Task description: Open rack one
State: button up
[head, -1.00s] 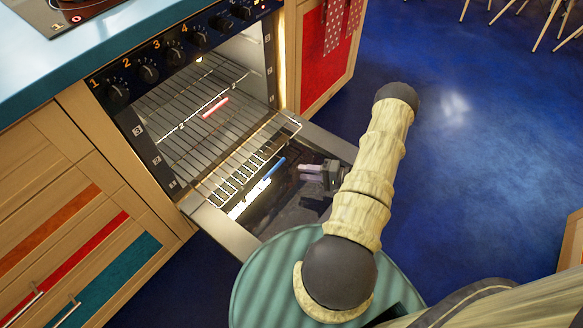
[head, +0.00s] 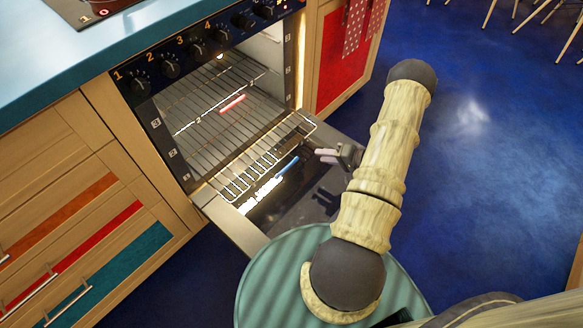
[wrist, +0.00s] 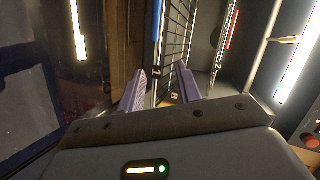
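The oven (head: 215,105) stands open with its door (head: 300,205) folded down. Wire racks (head: 205,125) show inside. A red bar (head: 232,103) is on one rack and a blue bar (head: 287,165) is near the front edge. In the wrist view the blue bar (wrist: 156,20) is above a small tag marked 1 (wrist: 157,72), and a tag marked 2 (wrist: 218,65) is to its right. My gripper (head: 328,155) is just right of the blue bar, above the door. Its purple fingers (wrist: 161,86) are apart, with tag 1 seen between them; contact cannot be told.
The blue counter (head: 60,40) and striped drawers (head: 80,215) are left of the oven. A red cabinet door (head: 340,60) with a hanging towel (head: 357,25) is on its right. The blue floor (head: 480,170) to the right is open.

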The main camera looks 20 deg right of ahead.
jog(key=w+a+r+n+g+h, duration=0.15)
jog(key=w+r+h, duration=0.25)
jog(key=r, duration=0.4)
jog(key=w+a+r+n+g+h, duration=0.1)
jog(key=w+a+r+n+h, duration=0.25)
jog(key=r, duration=0.45)
jog(key=s+a+r+n+g, duration=0.1)
jog(key=s+a+r+g, duration=0.1)
jog(key=s+a+r, duration=0.4)
jog(key=s+a+r+n+g+p, duration=0.1)
jog(key=s+a+r+g, duration=0.2)
jog(key=s+a, duration=0.7)
notch_tip(320, 180, up, 3)
jog(key=shift+s+a+f+n+h, duration=0.1)
jog(key=shift+s+a+n+h, duration=0.25)
jog(key=shift+s, duration=0.55)
jog(key=shift+d, duration=0.15)
